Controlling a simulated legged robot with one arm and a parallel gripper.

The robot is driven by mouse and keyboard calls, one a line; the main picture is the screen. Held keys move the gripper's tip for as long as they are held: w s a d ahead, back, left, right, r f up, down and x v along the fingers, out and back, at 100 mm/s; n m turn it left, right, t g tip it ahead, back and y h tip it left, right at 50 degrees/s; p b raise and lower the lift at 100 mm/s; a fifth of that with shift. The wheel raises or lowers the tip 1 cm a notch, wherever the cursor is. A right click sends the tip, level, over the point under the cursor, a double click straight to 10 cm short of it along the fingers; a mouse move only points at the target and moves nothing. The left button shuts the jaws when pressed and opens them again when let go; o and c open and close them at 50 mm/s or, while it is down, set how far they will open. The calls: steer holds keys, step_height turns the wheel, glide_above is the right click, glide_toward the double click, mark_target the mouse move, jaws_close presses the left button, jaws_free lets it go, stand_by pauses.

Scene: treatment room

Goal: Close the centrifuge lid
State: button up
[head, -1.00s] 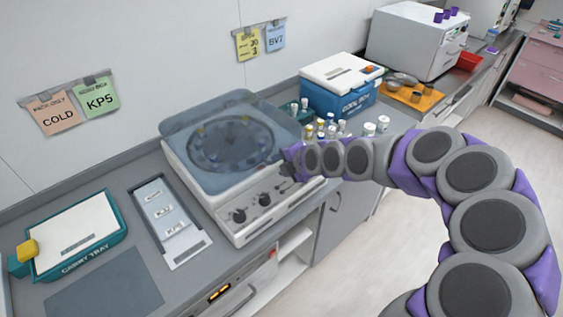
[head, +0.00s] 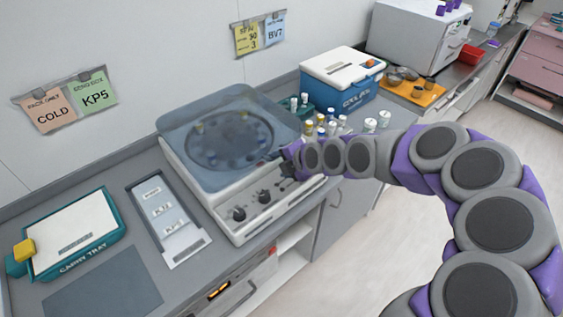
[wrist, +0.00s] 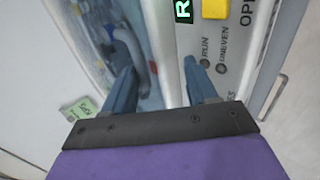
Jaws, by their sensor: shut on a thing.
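The centrifuge (head: 205,205) is a white bench machine with dark knobs on its front panel. Its translucent blue-grey lid (head: 190,115) lies low over the round rotor, which shows through it. I cannot tell if a small gap is left under the lid. My gripper (head: 288,160) is at the lid's front right corner. In the wrist view my gripper (wrist: 157,62) has its two blue fingers on either side of the lid's pale front edge, shut on it. The front panel (wrist: 215,50), with a green display and a yellow button, is beside the right finger. The exact contact is partly hidden.
A carry tray (head: 120,240) and a grey labelled rack (head: 185,245) stand left of the centrifuge. Several vials (head: 370,125) and a blue cool box (head: 340,98) stand to its right. A grey mat (head: 105,290) lies at front left. The floor at right is clear.

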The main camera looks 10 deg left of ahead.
steer(key=p+v, duration=0.2)
steer(key=v, duration=1.4)
steer(key=shift+s+d+r, duration=0.2)
steer(key=shift+d, duration=0.2)
steer(key=s+d+m+g+h, duration=0.2)
steer(key=s+d+m, duration=0.2)
steer(key=s+m, duration=0.5)
steer(key=s+d+f+m+g+h, duration=0.1)
steer(key=s+d+m+g+h, duration=0.1)
steer(key=s+m, duration=0.7)
steer(key=s+d+f+m+g+h, duration=0.1)
steer(key=s+d+m+g+h, duration=0.2)
steer(key=s+d+m, duration=0.3)
steer(key=s+m, duration=0.4)
steer(key=s, duration=0.4)
steer(key=shift+s+d+f+g, duration=0.15)
steer(key=shift+s+d+g, duration=0.1)
steer(key=shift+d+g, duration=0.15)
